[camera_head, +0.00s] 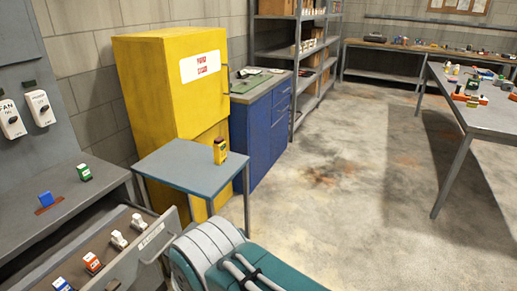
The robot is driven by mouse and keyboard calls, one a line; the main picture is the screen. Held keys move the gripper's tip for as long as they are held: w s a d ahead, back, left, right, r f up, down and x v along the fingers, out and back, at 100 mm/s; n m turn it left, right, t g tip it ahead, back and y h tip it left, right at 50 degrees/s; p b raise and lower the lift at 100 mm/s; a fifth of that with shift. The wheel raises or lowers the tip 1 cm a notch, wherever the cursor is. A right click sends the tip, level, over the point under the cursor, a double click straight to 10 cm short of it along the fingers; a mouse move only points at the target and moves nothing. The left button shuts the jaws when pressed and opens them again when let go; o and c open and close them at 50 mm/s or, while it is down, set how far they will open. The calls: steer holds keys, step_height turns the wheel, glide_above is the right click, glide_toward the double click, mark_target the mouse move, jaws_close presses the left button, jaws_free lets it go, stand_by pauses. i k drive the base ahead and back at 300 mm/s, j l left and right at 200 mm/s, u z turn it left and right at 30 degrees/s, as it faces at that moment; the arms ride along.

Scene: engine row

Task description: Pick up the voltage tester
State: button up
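A small yellow handheld device with a dark top (220,151) stands upright on a small grey-blue table (188,168), near its right corner. It looks like the voltage tester, but its label is too small to read. My gripper is not in view. Part of my own arm or body, teal and grey, shows at the bottom middle, in front of the small table and apart from the yellow device.
An open drawer (152,236) with several small items is at lower left, below a grey bench (82,208) holding a green and a blue item. A yellow cabinet (160,90) and blue cabinet (268,130) stand behind the small table.

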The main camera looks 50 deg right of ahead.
mark_target(219, 145)
steer(key=z, duration=1.05)
steer(key=u, duration=1.45)
steer(key=z, duration=1.45)
steer(key=i+l+u, duration=0.25)
steer(key=i+l, duration=0.2)
steer(key=i, duration=0.3)
steer(key=i+l+u, duration=0.2)
steer(key=i+l, duration=0.35)
steer(key=i, duration=0.1)
